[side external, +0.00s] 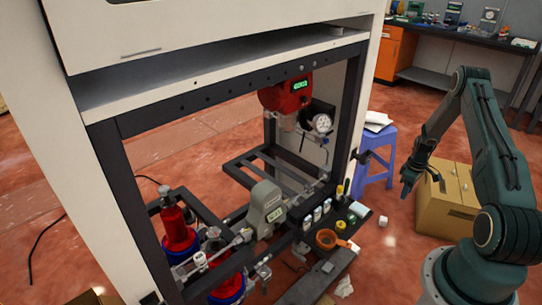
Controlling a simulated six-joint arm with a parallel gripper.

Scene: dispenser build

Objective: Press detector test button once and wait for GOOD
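A red unit (285,95) hangs in the upper part of the dark frame, with a small lit green display (301,85) on its face. The green text is too small to read for certain. A grey unit (265,203) with a small display sits lower, on the pipework. I cannot tell which of the two is the detector, and no test button can be made out. My gripper (408,188) hangs at the right, outside the cabinet and well apart from both units. Its fingers are too small and dark to tell open from shut.
The white cabinet (60,120) and its dark frame (125,200) surround the units. A pressure gauge (322,124) is beside the red unit. Red cylinders (177,225) stand lower left. A blue stool (375,155) and a cardboard box (450,205) are near my arm. An orange bowl (327,239) sits among small parts.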

